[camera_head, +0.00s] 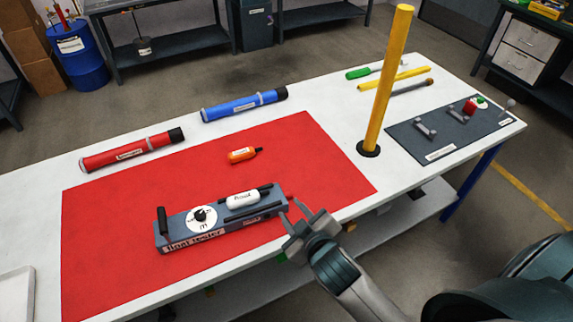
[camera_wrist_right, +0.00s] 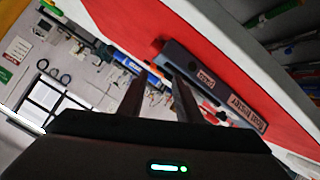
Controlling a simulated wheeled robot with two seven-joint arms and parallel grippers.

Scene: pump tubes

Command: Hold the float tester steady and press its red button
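The float tester (camera_head: 222,229) is a grey-blue box lying on the red mat (camera_head: 110,240). It has a black upright handle at its left end, a round white dial with a black knob, and a white float (camera_head: 242,198) on top. A small red part, likely the button (camera_head: 291,198), shows at its right end. My right gripper (camera_head: 291,207) is open and empty, close to that end; contact cannot be told. In the right wrist view the tester (camera_wrist_right: 215,85) lies beyond my two parted fingers (camera_wrist_right: 160,75). My left gripper is not in view.
An orange bottle (camera_head: 243,155) lies on the mat behind the tester. A red tube (camera_head: 130,150) and a blue tube (camera_head: 243,104) lie along the back. A tall yellow tube (camera_head: 386,85) stands upright at right, beside a dark mat (camera_head: 440,138) with small fittings.

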